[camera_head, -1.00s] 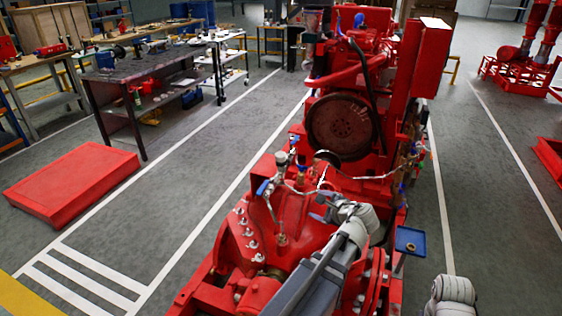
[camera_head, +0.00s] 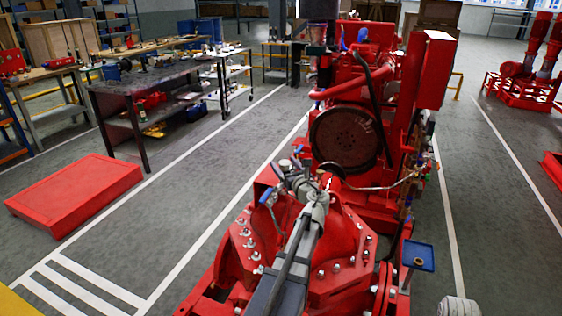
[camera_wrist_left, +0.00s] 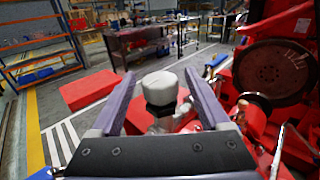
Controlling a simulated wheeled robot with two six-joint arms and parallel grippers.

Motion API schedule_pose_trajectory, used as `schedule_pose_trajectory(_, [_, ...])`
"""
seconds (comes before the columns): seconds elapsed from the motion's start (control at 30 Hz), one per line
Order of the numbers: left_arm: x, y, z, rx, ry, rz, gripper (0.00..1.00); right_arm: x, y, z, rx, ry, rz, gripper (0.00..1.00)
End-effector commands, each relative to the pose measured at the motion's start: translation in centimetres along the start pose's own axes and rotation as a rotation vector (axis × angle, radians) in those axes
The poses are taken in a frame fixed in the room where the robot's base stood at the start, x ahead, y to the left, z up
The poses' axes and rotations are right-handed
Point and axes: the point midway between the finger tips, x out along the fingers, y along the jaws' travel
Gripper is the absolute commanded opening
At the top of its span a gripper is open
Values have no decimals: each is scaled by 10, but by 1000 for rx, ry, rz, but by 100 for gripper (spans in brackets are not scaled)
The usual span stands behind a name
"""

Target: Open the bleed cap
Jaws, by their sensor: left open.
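The bleed cap (camera_wrist_left: 160,86), a pale grey round knob on a dark collar, stands upright in the left wrist view. My left gripper (camera_wrist_left: 158,75) is open, with one finger on each side of the cap and a visible gap at both sides. I cannot tell whether the fingertips reach level with it in depth. In the head view my left gripper (camera_head: 293,172) is at the small fittings above the red pump casing (camera_head: 335,265), and it largely hides the cap there. My right gripper is not in view.
A blue-handled valve (camera_head: 266,194) and thin hoses sit close to the gripper. The engine's round flywheel (camera_head: 344,138) stands behind. A small blue tray (camera_head: 418,256) is at the pump's right. A red plinth (camera_head: 75,193) and a workbench (camera_head: 150,88) stand left across open floor.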

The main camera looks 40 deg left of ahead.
Motion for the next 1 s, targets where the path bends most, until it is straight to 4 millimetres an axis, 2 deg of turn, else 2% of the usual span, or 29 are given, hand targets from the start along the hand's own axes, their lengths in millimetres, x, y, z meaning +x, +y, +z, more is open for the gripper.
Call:
schedule_pose_trajectory(0.03, [10,-1,0,-1,0,2,80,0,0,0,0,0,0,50])
schedule_pose_trajectory(0.2, [26,0,0,-1,0,1,80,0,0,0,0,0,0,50])
schedule_pose_trajectory(0.6, [31,0,0,-2,0,0,80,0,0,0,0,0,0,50])
schedule_pose_trajectory(1.0, [31,0,0,-2,0,0,34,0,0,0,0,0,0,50])
